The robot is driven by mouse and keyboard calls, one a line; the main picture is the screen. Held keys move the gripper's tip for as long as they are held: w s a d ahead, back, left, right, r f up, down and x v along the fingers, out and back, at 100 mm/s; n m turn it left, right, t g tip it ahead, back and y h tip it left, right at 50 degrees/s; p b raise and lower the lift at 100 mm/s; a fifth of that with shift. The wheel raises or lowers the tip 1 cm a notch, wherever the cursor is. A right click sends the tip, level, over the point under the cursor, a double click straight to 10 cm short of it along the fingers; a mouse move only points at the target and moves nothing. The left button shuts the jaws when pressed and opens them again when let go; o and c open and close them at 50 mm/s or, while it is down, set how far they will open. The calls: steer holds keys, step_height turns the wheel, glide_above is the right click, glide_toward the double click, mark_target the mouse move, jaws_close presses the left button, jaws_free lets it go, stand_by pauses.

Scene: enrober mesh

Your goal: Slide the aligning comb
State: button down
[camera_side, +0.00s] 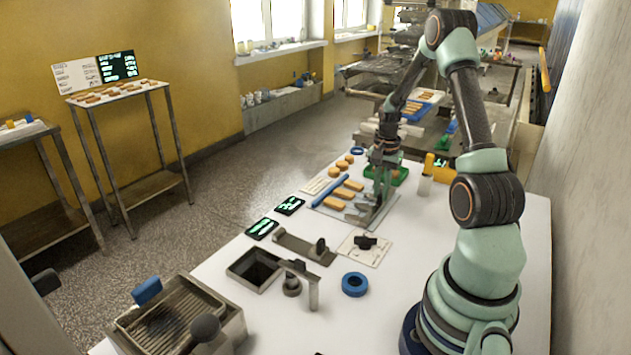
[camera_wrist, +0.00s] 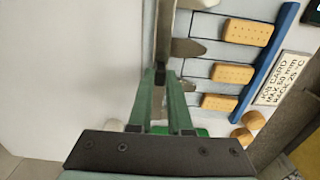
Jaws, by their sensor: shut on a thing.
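The aligning comb is a grey metal bar with flat broad teeth (camera_wrist: 187,47), and it lies on the work board in the side view (camera_side: 360,217). My gripper (camera_wrist: 160,78) is shut on the comb's upright part, low over the board; its tips in the side view (camera_side: 378,196) are partly hidden. Three oblong orange-brown biscuits (camera_wrist: 248,32) lie in a row on the board, also in the side view (camera_side: 343,194). A small gap shows between the teeth and the biscuits in the wrist view. A blue rail (camera_wrist: 268,62) runs along the biscuits' far ends.
A job card (camera_wrist: 282,80) lies beyond the rail. Round biscuits (camera_side: 335,172) are behind the board.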

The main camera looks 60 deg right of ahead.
stand_by(0.3)
steer(key=w, duration=0.8)
steer(key=shift+w+r, duration=0.1)
steer(key=c, duration=0.8)
jaws_free()
steer(key=shift+c, duration=0.2)
step_height(320, 180, up, 12)
